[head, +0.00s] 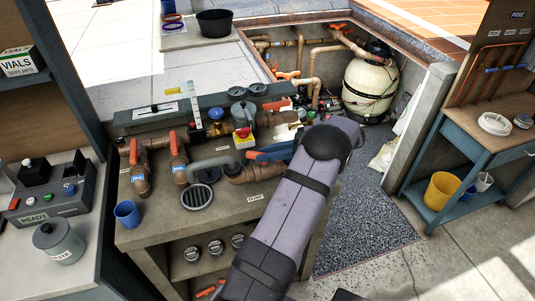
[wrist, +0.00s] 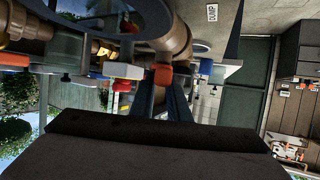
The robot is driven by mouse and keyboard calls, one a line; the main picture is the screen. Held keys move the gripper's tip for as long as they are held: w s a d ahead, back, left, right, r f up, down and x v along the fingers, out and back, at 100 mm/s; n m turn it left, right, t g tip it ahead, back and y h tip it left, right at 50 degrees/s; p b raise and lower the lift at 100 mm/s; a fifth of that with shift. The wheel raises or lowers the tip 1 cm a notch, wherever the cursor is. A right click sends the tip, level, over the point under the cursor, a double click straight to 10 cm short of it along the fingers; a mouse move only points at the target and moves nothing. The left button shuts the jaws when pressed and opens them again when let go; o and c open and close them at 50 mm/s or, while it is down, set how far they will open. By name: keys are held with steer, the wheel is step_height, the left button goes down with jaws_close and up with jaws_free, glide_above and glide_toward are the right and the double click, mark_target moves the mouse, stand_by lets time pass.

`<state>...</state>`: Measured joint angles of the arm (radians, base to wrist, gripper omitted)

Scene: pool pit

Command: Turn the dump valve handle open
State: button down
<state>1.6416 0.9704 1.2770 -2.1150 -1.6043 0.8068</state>
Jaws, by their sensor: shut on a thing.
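The dump valve handle (wrist: 163,75) shows as a red-orange block in the wrist view, between my fingertips, in front of a brown pipe (wrist: 176,42). My gripper (wrist: 161,88) is shut on it, with a dark blue finger on each side. In the head view my gripper (head: 262,155) reaches left over the bench, and its blue fingers are near the brown elbow pipe (head: 240,175).
Two red-handled valves (head: 174,146) stand to the left on brown pipes. A round drain grate (head: 196,196) and a blue cup (head: 127,214) are on the bench. A yellow-and-red switch box (head: 243,141) is just behind my gripper. The mat (head: 365,215) to the right is clear.

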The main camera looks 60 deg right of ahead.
steer(key=shift+w+d+n+g+y+b, duration=0.15)
steer(key=shift+n+g+y+b, duration=0.3)
steer(key=shift+n+y, duration=0.7)
steer(key=shift+d+r+n+g+y+p, duration=0.1)
steer(key=shift+r+n+g+y+p, duration=0.15)
steer(key=shift+n+y, duration=0.2)
steer(key=shift+f+n+g+y+p, duration=0.1)
steer(key=shift+n+g+y+p, duration=0.2)
steer(key=shift+n+y+p, duration=0.15)
steer(key=c, duration=1.7)
jaws_free()
steer(key=shift+f, duration=0.1)
step_height(320, 180, up, 10)
steer(key=p, duration=0.9)
steer(key=shift+p, duration=0.4)
